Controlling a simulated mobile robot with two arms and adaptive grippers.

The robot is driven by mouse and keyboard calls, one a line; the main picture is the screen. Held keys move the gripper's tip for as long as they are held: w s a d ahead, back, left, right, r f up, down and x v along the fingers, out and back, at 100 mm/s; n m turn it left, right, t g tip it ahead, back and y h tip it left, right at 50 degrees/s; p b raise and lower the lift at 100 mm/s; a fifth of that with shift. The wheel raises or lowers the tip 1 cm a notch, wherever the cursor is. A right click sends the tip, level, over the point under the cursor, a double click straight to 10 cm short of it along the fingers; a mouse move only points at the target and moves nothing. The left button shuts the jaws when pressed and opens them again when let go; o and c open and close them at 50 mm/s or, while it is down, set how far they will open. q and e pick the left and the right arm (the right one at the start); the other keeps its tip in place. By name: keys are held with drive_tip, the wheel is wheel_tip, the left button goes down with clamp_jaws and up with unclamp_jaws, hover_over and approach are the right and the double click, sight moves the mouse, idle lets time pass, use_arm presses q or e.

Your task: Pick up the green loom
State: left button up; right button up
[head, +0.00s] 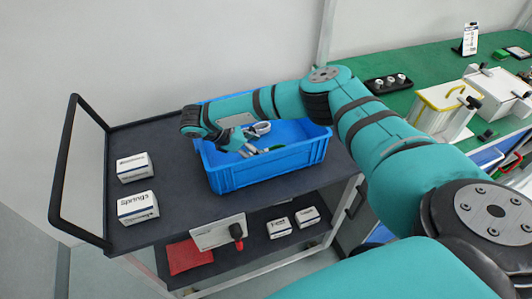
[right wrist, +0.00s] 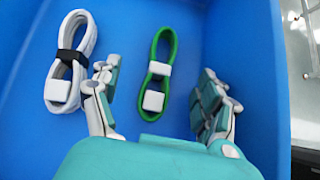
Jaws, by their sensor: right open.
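The green loom (right wrist: 170,48) is a bundled green cable loop with white connector blocks, lying on the floor of a blue crate (head: 265,171). In the right wrist view it lies between and beyond the open fingers of my right gripper (right wrist: 157,88), apart from both. In the head view my right gripper (head: 240,141) reaches down into the crate and hides part of its contents. A white loom (right wrist: 84,42) with a black band lies to the left of the green one. My left gripper is not in view.
The crate's walls (right wrist: 250,60) surround the looms closely. The crate stands on a dark cart top (head: 185,190), with two white boxes (head: 138,206) at left. A green workbench (head: 420,60) with parts and containers stands at right.

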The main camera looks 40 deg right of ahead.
drive_tip(key=shift+x, duration=1)
drive_tip(key=shift+d+f, duration=0.1)
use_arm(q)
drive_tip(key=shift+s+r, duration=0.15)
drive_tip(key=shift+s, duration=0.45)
use_arm(e)
clamp_jaws()
